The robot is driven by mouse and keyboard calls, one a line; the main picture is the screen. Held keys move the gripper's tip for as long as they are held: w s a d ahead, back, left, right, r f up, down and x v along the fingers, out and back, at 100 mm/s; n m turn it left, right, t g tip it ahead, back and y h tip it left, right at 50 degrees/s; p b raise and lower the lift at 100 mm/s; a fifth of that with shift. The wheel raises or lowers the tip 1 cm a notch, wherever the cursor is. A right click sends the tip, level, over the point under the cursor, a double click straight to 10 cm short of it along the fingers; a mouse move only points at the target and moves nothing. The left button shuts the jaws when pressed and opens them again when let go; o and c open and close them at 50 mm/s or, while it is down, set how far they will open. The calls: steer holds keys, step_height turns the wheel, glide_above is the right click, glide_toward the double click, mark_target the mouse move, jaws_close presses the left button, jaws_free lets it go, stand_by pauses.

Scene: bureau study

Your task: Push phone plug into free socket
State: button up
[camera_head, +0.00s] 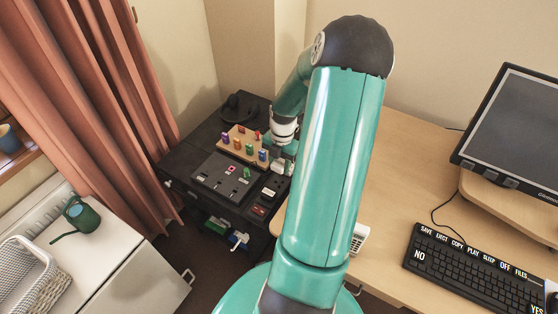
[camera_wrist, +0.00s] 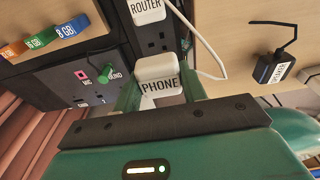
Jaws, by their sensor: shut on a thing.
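My gripper (camera_wrist: 160,88) is shut on a white plug marked PHONE (camera_wrist: 158,70), with a green finger on each side of it. A white cable runs from the plug area to the right. Just beyond the plug is a black socket strip (camera_wrist: 154,40), with dark socket holes showing bare. A white plug marked ROUTER (camera_wrist: 147,11) sits on the strip farther along. I cannot tell whether the phone plug's pins touch the strip. In the head view, my gripper (camera_head: 287,150) is over the dark cabinet's right side, and the plug cannot be made out.
A black adapter (camera_wrist: 270,68) is on the right. The desk (camera_head: 400,190) holds a keyboard (camera_head: 480,265) and monitor.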

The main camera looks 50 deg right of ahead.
mark_target(279, 184)
steer(key=shift+f, duration=0.35)
steer(key=shift+a+f, duration=0.15)
steer(key=shift+a, duration=0.1)
step_height(279, 184, down, 2)
steer(key=shift+w+f, duration=0.1)
steer(key=shift+w, duration=0.05)
steer(key=shift+a+f, duration=0.1)
steer(key=shift+f, duration=1.05)
steer(key=shift+f, duration=1.25)
stand_by(1.0)
steer(key=o, duration=1)
steer(key=shift+s, duration=0.2)
steer(key=shift+d, duration=0.2)
